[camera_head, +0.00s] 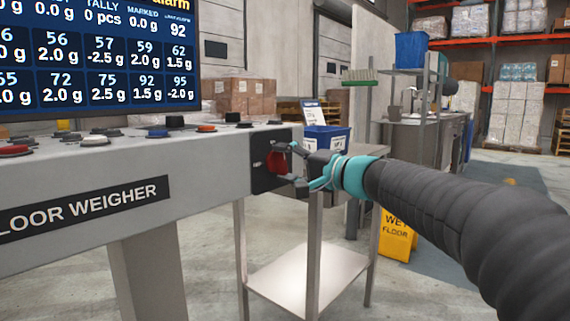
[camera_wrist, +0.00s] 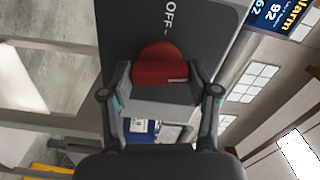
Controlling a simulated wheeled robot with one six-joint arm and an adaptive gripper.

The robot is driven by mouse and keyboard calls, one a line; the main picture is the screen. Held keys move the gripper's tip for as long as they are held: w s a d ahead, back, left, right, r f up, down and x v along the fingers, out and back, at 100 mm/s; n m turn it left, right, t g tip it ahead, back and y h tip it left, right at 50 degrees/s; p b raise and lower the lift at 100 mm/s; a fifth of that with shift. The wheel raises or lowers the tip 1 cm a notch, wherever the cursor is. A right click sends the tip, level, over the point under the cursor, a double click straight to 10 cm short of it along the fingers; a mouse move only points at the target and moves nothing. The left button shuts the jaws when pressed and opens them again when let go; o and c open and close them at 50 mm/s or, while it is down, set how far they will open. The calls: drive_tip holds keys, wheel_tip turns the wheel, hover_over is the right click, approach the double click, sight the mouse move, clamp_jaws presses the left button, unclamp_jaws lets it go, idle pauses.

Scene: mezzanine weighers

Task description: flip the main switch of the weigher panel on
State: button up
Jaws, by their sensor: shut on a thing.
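The weigher panel (camera_head: 120,178) is a grey console labelled "LOOR WEIGHER" at the left of the head view. The main switch (camera_head: 277,161) is a red knob on a dark plate (camera_head: 262,182) at the panel's right end. In the wrist view the red switch (camera_wrist: 160,64) sits below the word "OFF" on the dark plate (camera_wrist: 205,25). My gripper (camera_head: 296,165) comes from the right and is shut on the red switch. In the wrist view its two fingers (camera_wrist: 160,84) lie on either side of the knob and hide its lower part.
Several coloured buttons (camera_head: 160,133) line the panel top under a screen (camera_head: 98,55). A yellow wet-floor sign (camera_head: 397,235) stands beneath my arm.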

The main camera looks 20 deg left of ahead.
drive_tip(key=shift+m, duration=1.4)
drive_tip(key=o, duration=1.1)
drive_tip(key=shift+o, duration=0.2)
drive_tip(key=v, duration=1.2)
